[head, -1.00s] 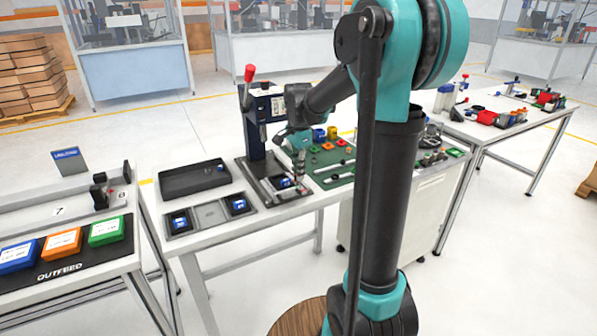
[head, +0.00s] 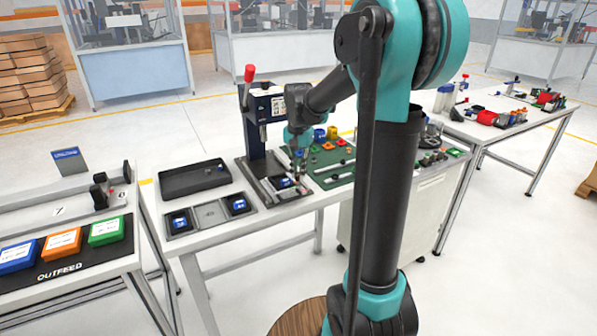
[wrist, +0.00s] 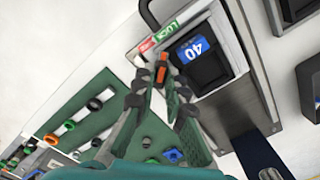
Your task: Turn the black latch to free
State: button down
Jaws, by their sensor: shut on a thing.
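The black latch (wrist: 163,58) is a small piece at the edge of the fixture, mostly hidden by my fingertips. My gripper (wrist: 160,82) is shut on it, with small orange patches showing at the tips. In the head view my gripper (head: 299,172) is low over the fixture, next to the blue-labelled block (head: 284,182); the latch is too small to make out there.
A press (head: 256,120) with a red-knobbed lever stands behind the fixture. A green board (head: 330,174) with coloured parts lies to the right. A black tray (head: 194,178) and a holder with blue-labelled blocks (head: 210,214) are to the left.

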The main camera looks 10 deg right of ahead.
jog(key=n, duration=0.5)
jog(key=shift+n, duration=2.5)
jog(key=c, duration=1.6)
grip_release()
jog(key=shift+o, duration=0.2)
